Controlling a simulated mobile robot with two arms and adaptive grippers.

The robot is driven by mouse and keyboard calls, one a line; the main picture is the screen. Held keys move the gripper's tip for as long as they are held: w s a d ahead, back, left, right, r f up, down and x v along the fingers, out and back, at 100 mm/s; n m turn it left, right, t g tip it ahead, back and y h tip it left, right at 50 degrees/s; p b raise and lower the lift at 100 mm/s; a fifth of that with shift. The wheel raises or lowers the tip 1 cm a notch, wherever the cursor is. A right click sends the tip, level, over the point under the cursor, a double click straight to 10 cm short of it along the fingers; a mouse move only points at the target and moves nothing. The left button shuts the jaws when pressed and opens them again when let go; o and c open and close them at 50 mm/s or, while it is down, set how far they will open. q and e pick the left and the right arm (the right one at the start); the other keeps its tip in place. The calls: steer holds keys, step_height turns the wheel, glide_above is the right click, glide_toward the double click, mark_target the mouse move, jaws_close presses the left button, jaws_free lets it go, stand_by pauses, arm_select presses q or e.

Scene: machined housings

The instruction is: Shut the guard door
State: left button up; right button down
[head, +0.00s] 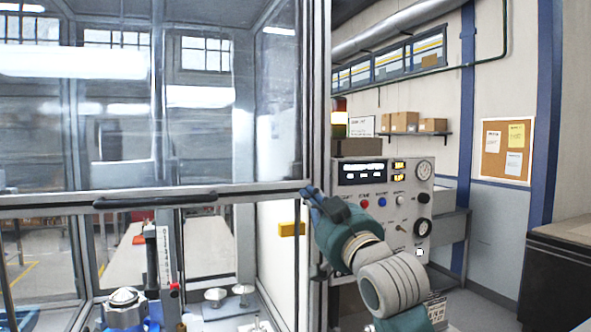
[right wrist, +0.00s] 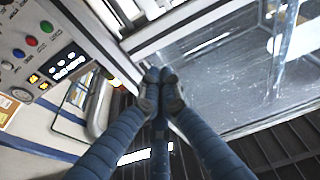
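The guard door (head: 230,188) is a large clear pane in a grey metal frame, at the left of the head view. A dark bar handle (head: 155,200) runs along its bottom rail. The rail stands well above the enclosure floor, with an open gap below it. My right gripper (head: 311,194) is at the right end of the rail, by the upright post, clear of the handle. In the right wrist view its dark fingers (right wrist: 160,77) are drawn together near the frame, with nothing visible between them. Contact with the frame cannot be told. My left gripper is out of view.
Under the door stand a height gauge (head: 164,255), a metal part on a blue fixture (head: 124,309) and small round metal pieces (head: 216,295). A control panel (head: 383,195) with buttons is right of the post. A dark cabinet (head: 560,275) stands far right.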

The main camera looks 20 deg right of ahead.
mark_target(293, 171)
steer(key=shift+t, duration=0.4)
steer(key=w+r+p, duration=0.5)
steer(key=w+r, duration=0.2)
steer(key=shift+w+d+r+p, duration=0.1)
steer(key=shift+r+p, duration=0.2)
steer(key=shift+p, duration=0.1)
steer(key=f, duration=0.1)
steer(key=f+p, duration=0.2)
steer(key=shift+w+f, duration=0.45)
steer(key=shift+f, duration=0.15)
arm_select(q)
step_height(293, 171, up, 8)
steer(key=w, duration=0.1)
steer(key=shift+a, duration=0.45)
arm_select(e)
steer(key=shift+f, duration=0.1)
